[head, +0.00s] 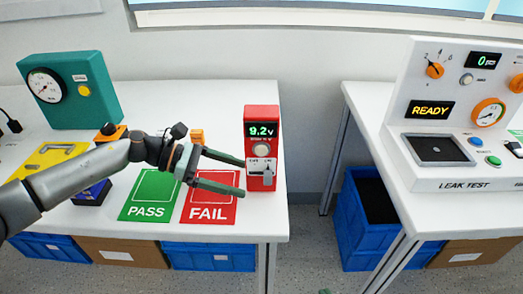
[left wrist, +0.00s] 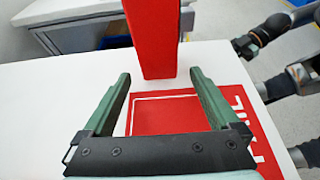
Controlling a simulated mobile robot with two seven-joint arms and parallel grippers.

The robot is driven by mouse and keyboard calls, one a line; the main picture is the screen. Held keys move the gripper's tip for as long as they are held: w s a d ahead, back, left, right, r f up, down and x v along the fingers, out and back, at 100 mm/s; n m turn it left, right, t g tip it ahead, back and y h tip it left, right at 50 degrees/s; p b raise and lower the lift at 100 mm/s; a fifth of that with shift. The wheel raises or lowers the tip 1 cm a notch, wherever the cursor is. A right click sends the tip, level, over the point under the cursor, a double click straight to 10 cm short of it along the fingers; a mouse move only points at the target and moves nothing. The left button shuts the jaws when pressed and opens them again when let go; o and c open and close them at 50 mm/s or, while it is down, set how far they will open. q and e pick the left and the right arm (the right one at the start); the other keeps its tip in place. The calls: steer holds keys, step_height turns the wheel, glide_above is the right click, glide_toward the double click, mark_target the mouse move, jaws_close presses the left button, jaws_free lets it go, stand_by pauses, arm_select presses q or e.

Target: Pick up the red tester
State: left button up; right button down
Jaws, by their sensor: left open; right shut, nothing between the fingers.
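The red tester (head: 261,125) stands upright near the right edge of the left table, its display reading 9.2 V, with a round knob and a small switch panel below. In the left wrist view the tester (left wrist: 153,40) shows as a plain red block just ahead of the fingertips, roughly centred between them. My left gripper (head: 243,177) is open, with its green fingers pointing right at the tester. It also shows in the left wrist view (left wrist: 160,74), empty. The lower finger's tip is close in front of the tester's left side; I cannot tell if it touches.
A red FAIL mat (head: 211,216) lies under the left gripper, beside a green PASS mat (head: 150,208). A teal gauge box (head: 100,95) stands at the back left. A leak test console (head: 455,75) is on the right table, across a gap. Blue bins (head: 348,225) stand below.

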arm_select(q)
steer(key=shift+x, duration=0.8)
steer(key=shift+c, duration=0.2)
jaws_close()
steer(key=shift+r, duration=0.1)
